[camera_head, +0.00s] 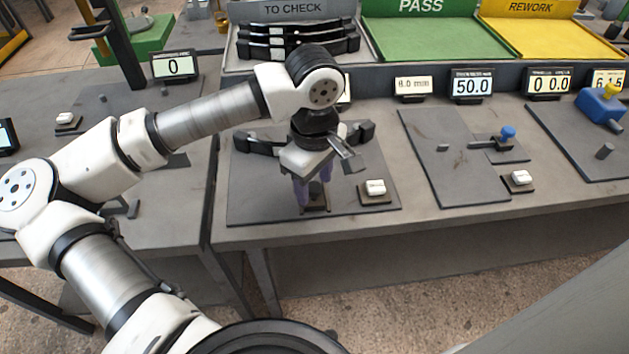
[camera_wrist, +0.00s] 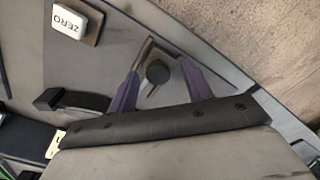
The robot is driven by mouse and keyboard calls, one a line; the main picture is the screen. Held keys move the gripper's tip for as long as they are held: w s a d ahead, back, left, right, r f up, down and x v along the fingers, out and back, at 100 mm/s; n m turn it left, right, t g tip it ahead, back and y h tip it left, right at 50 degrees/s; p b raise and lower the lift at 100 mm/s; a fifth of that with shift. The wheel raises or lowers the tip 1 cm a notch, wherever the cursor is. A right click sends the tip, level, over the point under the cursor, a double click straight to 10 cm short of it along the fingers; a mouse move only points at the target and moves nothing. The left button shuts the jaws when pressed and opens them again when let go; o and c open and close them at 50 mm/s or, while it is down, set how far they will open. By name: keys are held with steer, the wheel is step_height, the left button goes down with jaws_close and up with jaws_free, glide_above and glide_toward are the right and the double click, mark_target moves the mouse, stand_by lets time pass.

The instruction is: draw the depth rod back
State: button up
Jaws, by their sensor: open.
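My gripper (camera_head: 313,196) is low over the dark plate of the middle station, with its purple fingers pointing down. In the wrist view my gripper (camera_wrist: 162,68) is open, one finger on each side of a dark round knob (camera_wrist: 157,73). The knob looks like the top of the depth rod, but its stem is hidden below it. I cannot tell whether either finger touches it. In the head view the fingers mostly hide the rod, and a small dark base (camera_head: 314,209) shows under them. A black curved bar (camera_head: 252,144) lies behind my gripper, partly hidden by it.
A white ZERO button (camera_head: 375,187) stands close to the right of my gripper; it also shows in the wrist view (camera_wrist: 68,21). Farther right is a fixture with a blue knob (camera_head: 508,133). PASS and REWORK trays are empty.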

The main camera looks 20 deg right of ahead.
step_height(320, 180, up, 13)
steer(key=b, duration=0.1)
stand_by(0.5)
